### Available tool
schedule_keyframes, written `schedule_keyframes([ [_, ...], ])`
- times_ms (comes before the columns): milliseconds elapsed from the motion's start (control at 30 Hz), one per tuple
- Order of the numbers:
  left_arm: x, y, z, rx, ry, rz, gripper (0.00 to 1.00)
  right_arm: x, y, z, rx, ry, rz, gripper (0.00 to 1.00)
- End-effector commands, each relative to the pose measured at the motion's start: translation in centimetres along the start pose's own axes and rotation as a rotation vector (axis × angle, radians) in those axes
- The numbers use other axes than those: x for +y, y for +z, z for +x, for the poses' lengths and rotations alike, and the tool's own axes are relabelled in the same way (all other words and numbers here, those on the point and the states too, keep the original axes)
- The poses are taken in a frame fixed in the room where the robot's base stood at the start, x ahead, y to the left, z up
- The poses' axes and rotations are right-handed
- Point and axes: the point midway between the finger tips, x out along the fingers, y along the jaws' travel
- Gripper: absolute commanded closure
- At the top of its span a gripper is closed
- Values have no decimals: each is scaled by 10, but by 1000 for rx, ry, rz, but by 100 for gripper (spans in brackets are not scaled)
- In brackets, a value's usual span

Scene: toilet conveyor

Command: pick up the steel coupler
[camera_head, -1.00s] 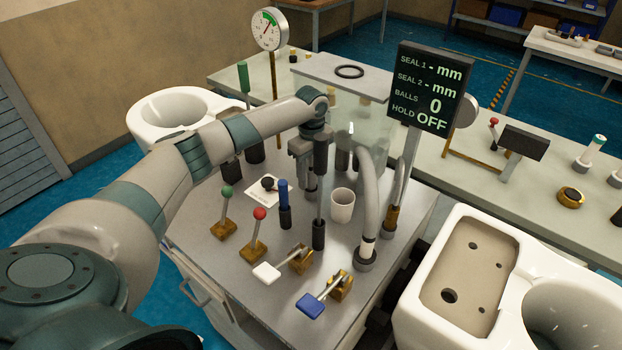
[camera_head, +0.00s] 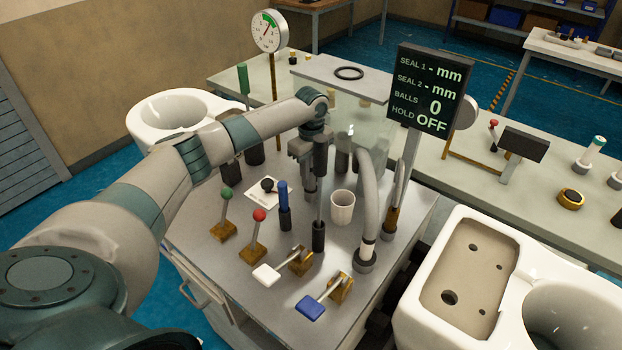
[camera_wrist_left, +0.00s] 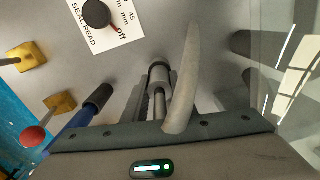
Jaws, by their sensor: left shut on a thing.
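My left gripper (camera_head: 309,180) points down over the middle of the bench, behind a black-handled rod (camera_head: 319,200). It is shut on the steel coupler, a short grey cylinder with a dark end, which shows between the fingers in the left wrist view (camera_wrist_left: 158,74). In the head view the fingers and the rod hide most of the coupler. I cannot tell whether it touches the bench top. My right gripper is not in view.
A white cup (camera_head: 342,207) and a grey hose (camera_head: 369,205) stand close on the right. A blue-handled tool (camera_head: 284,205), a green-knobbed lever (camera_head: 225,205) and a red-knobbed lever (camera_head: 258,230) stand in front. A clear panel (camera_head: 362,135) is behind.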

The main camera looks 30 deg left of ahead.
Motion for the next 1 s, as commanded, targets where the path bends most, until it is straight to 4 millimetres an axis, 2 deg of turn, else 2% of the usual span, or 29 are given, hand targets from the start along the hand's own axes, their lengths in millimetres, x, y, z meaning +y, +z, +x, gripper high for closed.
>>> schedule_keyframes([
  [167, -1, 0, -16, 0, -5, 1, 100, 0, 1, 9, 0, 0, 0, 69],
  [600, -1, 0, -84, 0, -3, 1, 100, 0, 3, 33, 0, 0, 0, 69],
  [800, 0, 0, -97, 0, -2, 0, 100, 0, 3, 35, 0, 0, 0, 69],
  [1000, 0, 0, -98, 0, -1, 0, 100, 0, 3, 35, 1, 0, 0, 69],
])
